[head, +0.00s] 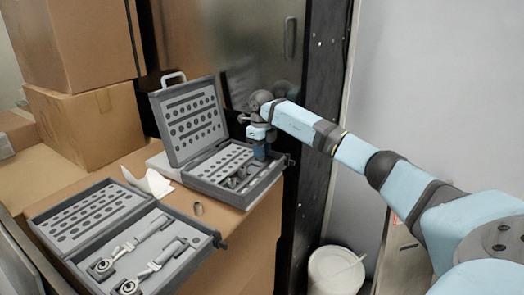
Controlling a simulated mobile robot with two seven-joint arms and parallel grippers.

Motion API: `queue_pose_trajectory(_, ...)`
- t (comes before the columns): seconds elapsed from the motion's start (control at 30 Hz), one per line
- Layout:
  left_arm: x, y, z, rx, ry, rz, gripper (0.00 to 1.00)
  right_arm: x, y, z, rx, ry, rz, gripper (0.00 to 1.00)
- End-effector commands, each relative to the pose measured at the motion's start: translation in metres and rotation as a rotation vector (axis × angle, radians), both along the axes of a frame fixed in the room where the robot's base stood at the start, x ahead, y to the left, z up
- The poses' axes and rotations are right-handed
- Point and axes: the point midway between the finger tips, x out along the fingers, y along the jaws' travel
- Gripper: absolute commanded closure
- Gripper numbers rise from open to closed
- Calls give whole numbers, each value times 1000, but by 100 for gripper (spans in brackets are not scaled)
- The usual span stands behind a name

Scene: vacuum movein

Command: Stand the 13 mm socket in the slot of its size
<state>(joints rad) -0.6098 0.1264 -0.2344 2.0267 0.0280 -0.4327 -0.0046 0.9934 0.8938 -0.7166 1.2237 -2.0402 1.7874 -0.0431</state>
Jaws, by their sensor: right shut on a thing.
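An open grey socket case (236,200) stands on a cardboard box, its lid upright and its tray lined with round slots. My right gripper (261,154) reaches in from the right and is low over the right part of that tray. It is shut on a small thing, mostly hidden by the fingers. Whether this is the 13 mm socket, and whether it touches a slot, I cannot tell. A small metal socket (198,208) stands loose on the box between the two cases. Size marks are too small to read. My left gripper is not in view.
A second open case (212,248) with two ratchets lies at the front left. Stacked cardboard boxes (90,125) stand at the left. A dark metal cabinet (245,50) is behind. A white bucket (335,270) stands below right.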

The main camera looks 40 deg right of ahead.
Motion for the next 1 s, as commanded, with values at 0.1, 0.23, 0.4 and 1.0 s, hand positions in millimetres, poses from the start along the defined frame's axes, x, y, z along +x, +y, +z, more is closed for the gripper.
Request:
queue_pose_trajectory(0.1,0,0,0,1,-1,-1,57,0,0,1,0,-1,0,100)
queue_pose_trajectory(0.23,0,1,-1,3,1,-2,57,0,0,-2,0,0,0,100)
queue_pose_trajectory(0.4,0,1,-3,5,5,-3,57,0,0,-3,0,0,-1,66)
queue_pose_trajectory(1.0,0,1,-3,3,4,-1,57,1,-1,64,0,-4,-2,66)
